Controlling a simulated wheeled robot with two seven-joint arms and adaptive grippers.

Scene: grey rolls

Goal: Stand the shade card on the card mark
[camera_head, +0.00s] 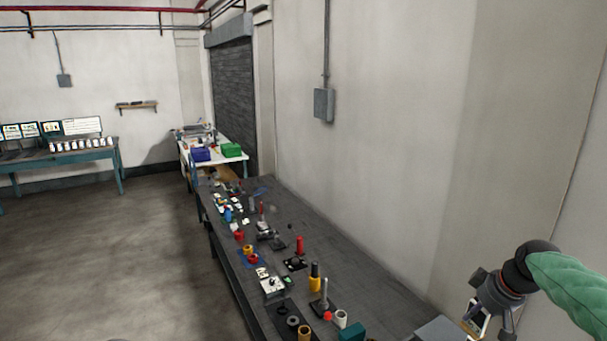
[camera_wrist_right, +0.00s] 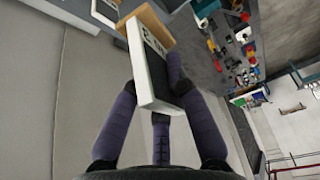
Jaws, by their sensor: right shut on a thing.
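The shade card (camera_wrist_right: 141,72) shows in the right wrist view as a flat piece with a white edge, a dark face with pale marks and a tan block at its top end. My right gripper (camera_wrist_right: 154,78) is shut on it, with a finger on each side. In the head view my right gripper (camera_head: 482,308) is at the lower right, beyond the near end of the dark bench, and the card (camera_head: 474,322) shows partly below it. I cannot pick out the card mark in either view. My left gripper is not in view.
A long dark bench (camera_head: 325,262) runs along the wall, crowded with small parts. Near its front end stand a yellow and black bottle (camera_head: 314,277), a white cup (camera_head: 340,319) and a teal block (camera_head: 352,332). The bench's wall side has bare room.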

